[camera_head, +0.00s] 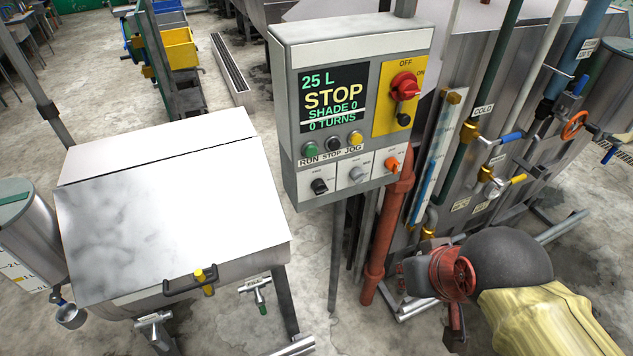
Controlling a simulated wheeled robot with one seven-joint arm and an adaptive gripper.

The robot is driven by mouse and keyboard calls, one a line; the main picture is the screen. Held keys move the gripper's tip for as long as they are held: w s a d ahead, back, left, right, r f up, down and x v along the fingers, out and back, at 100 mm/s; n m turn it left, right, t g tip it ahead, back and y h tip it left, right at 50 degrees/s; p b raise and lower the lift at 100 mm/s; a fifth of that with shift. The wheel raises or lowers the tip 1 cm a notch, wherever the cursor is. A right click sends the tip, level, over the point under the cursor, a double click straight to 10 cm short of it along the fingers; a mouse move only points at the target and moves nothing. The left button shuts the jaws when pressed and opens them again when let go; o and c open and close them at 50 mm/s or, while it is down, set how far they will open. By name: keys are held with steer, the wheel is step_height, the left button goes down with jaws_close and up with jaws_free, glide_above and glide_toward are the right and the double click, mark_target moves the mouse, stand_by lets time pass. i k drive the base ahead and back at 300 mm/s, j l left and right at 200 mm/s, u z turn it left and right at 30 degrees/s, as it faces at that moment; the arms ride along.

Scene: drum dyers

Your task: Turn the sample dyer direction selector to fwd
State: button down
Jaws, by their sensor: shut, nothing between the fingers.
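The control box (345,110) of the dyer stands upright at the centre. Its lower panel carries a black selector knob (319,186), a grey one (357,174) and an orange one (392,164). Their small labels are too blurred to read, so I cannot tell which sets direction or where each points. The display (333,97) reads 25 L, STOP, SHADE 0, 0 TURNS. My gripper (418,277), at the end of my arm at lower right, is shut and empty. In the picture it is below and right of the knobs, apart from them.
Green, black and yellow buttons (356,138) sit above the knobs. A red rotary switch (405,86) is on a yellow plate. A red pipe (385,235) and valved pipes stand right of the box. A metal dyer with a closed lid (160,215) stands at left.

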mark_target(318, 186)
steer(key=l+u, duration=0.1)
steer(key=u, duration=0.3)
steer(key=k+l+u, duration=0.1)
steer(key=u, duration=0.35)
steer(key=k+l+u, duration=0.1)
steer(key=u, duration=0.3)
steer(key=k+u, duration=0.1)
steer(key=u, duration=0.3)
